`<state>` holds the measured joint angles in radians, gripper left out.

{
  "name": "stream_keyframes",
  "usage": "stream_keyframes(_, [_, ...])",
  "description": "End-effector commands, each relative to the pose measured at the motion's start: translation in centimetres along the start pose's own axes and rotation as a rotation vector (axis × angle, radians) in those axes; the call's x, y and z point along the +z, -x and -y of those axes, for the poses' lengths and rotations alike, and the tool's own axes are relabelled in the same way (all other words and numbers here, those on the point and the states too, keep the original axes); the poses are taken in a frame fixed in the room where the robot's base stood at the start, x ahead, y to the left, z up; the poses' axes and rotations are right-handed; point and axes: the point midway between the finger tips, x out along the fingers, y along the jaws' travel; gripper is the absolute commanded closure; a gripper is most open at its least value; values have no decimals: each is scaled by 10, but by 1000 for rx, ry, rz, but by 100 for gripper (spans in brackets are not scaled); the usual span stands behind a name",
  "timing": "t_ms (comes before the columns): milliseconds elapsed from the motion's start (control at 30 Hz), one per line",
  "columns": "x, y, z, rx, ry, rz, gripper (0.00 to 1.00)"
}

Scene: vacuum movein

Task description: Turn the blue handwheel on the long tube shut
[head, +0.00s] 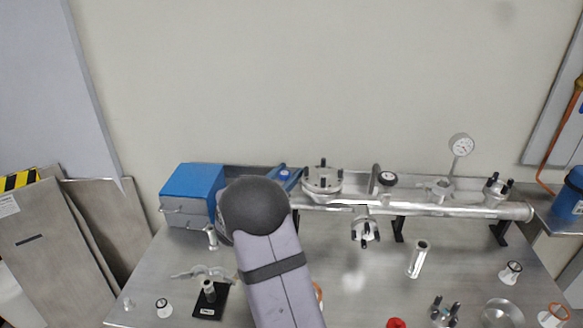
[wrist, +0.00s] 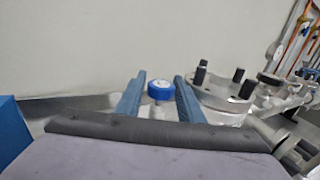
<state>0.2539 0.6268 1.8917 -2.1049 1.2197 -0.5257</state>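The blue handwheel (wrist: 160,89) sits on a short pale stem in the wrist view. My gripper (wrist: 160,77) is open, with one blue finger to the left of the wheel and one to the right. A gap shows on each side, so the fingers do not appear to touch it. The long tube (head: 440,210) runs along the back of the table in the head view. Its left end, a small blue patch by the wheel and most of my gripper are hidden behind my arm or hard to tell apart there.
A bolted flange (head: 322,181) stands just right of the wheel, its dark studs close to my right finger. A blue box (head: 192,182) is to the left. A dark knob (head: 388,179) and a gauge (head: 461,145) stand farther right. Loose fittings lie on the table front.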

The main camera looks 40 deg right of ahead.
Motion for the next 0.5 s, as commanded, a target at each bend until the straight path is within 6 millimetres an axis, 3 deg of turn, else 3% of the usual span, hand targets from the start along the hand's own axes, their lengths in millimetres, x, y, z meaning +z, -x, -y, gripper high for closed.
stream_keyframes(200, [0,-19,0,-1,1,0,65])
stream_keyframes(500, [0,-23,0,0,0,0,65])
